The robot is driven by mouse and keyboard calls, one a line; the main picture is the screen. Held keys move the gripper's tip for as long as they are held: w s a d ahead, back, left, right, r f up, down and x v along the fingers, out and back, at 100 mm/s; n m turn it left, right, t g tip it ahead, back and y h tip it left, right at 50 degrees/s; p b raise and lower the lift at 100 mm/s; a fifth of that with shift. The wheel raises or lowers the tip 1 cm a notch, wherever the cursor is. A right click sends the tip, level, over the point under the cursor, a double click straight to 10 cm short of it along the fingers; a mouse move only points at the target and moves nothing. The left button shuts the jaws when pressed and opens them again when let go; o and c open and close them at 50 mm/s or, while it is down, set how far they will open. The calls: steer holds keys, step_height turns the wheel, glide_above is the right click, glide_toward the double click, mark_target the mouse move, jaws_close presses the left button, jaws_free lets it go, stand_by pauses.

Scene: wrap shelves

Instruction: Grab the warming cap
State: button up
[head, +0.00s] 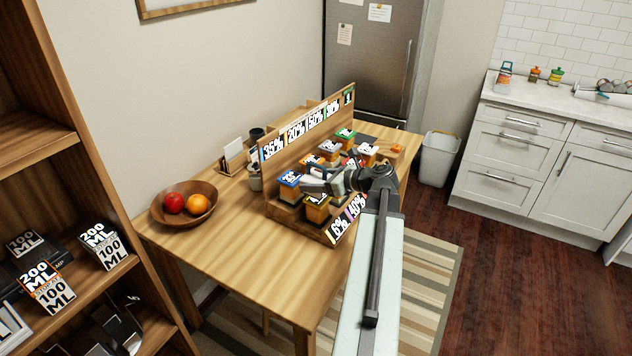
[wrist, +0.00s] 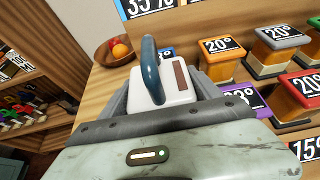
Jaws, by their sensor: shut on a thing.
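My gripper (wrist: 160,95) is shut on the warming cap (wrist: 178,88), a white block with a dark blue loop and a brown stripe. The cap sits between the grey jaws; its underside is hidden. In the head view my gripper (head: 340,181) reaches over the front of a wooden tiered rack (head: 285,221) on the table. The cap is small and partly hidden there. Jars with coloured lids and degree labels stand on the rack, among them an orange-lidded jar (wrist: 218,60) and a grey-lidded jar (wrist: 279,50) to the right of the cap.
A wooden bowl (head: 208,190) with a red and an orange fruit stands at the table's left end. The wooden table (head: 250,262) is clear in front of the bowl. A shelf (head: 75,145) with labelled boxes stands at left. A bin (head: 437,160) stands beyond the table.

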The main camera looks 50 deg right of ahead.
steer(key=s+d+r+p, duration=0.1)
steer(key=s+d, duration=0.3)
steer(key=s, duration=1.1)
steer(key=shift+s+r, duration=0.25)
steer(key=shift+r, duration=0.35)
